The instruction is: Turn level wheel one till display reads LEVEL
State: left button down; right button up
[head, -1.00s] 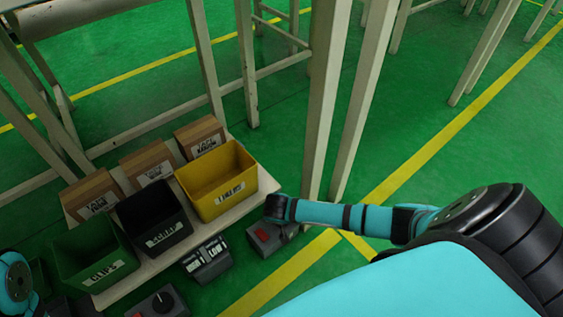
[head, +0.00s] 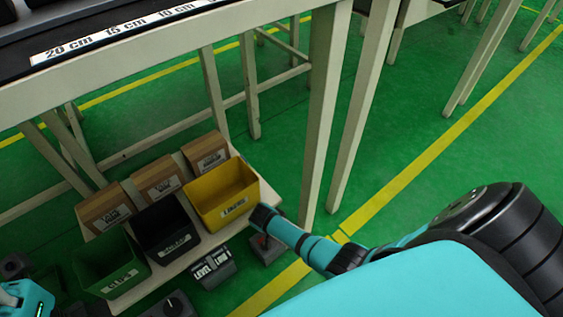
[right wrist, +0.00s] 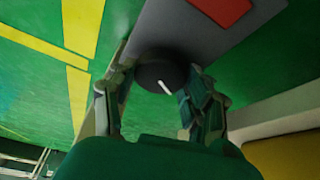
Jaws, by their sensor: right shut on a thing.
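A dark level wheel (right wrist: 162,72) with a white pointer line sits on a grey box (right wrist: 225,40) with a red patch. The fingers of my right gripper (right wrist: 160,95) are on both sides of the wheel and shut on it. In the head view my right gripper (head: 262,217) reaches down to the same box (head: 267,250), and the wheel is hidden there. A dark display (head: 213,268) beside it shows small white text that seems to read LEVEL and LOW. Part of my left arm (head: 25,300) shows at the lower left; its fingertips are not clear.
Another dial box (head: 168,305) stands at the bottom edge. A yellow bin (head: 222,195), a black bin (head: 163,230), a green bin (head: 108,265) and brown boxes (head: 158,178) stand on a pale board. Green floor is open at right.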

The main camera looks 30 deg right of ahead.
jog(key=shift+m+g, duration=0.3)
jog(key=shift+m, duration=0.6)
jog(key=o, duration=1.2)
jog(key=shift+a+r, duration=0.1)
jog(key=shift+r, duration=0.2)
jog(key=v, duration=1.1)
jog(key=shift+a+r, duration=0.15)
